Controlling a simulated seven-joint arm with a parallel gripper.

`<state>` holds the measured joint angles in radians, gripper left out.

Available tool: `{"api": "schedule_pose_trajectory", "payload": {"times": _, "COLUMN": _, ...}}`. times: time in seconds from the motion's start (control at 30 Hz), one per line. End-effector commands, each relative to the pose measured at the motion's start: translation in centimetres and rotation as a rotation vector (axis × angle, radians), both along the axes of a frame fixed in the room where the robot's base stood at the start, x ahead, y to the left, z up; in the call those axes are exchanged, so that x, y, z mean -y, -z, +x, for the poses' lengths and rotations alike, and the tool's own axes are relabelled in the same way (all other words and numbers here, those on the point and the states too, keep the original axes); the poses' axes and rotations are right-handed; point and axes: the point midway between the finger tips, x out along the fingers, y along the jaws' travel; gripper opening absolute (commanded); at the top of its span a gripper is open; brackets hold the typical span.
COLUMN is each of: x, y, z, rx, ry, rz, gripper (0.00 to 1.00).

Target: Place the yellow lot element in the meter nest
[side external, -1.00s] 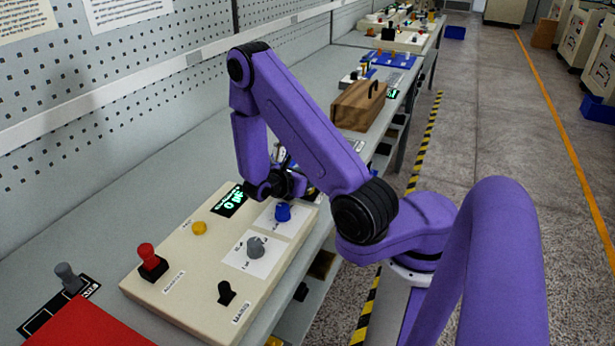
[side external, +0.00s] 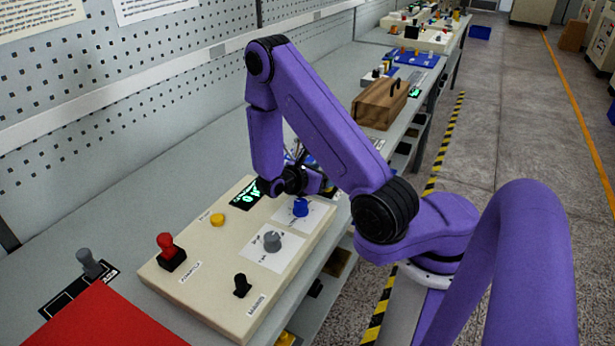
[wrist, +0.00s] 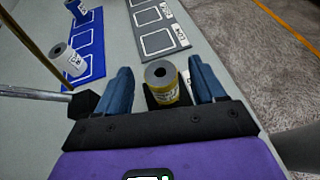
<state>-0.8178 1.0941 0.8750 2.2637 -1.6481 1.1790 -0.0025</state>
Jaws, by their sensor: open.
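In the wrist view, the yellow lot element (wrist: 165,90) is a grey cylinder with a hole in its top and a yellow band. My gripper (wrist: 160,67) is open, with one blue finger on each side of the element. I cannot tell whether either finger touches it. A dark patch shows around the element's lower part, with a white label to its right; I cannot tell whether this is the meter nest. In the side view, my gripper (side external: 303,180) is low at the far end of the cream panel, and the element is hidden there.
The cream panel (side external: 205,262) carries a red knob (side external: 168,247), a yellow button (side external: 218,220), dials and a black switch. A wooden box (side external: 381,103) stands farther along the bench.

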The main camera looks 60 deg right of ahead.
Motion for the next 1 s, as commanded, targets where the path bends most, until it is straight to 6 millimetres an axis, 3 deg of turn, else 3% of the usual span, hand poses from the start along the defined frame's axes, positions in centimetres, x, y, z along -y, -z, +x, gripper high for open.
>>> {"api": "schedule_pose_trajectory", "payload": {"times": 0.4, "x": -7.3, "y": -3.0, "z": 1.5, "rx": 0.002, "ry": -0.005, "rz": 0.001, "gripper": 0.69}}
{"api": "schedule_pose_trajectory", "payload": {"times": 0.73, "x": -9.5, "y": -4.1, "z": 2.1, "rx": 0.012, "ry": 0.001, "rz": 0.007, "gripper": 0.69}}
{"api": "schedule_pose_trajectory", "payload": {"times": 1.0, "x": -11.3, "y": -5.6, "z": 3.9, "rx": 0.123, "ry": 0.024, "rz": 0.077, "gripper": 0.69}}
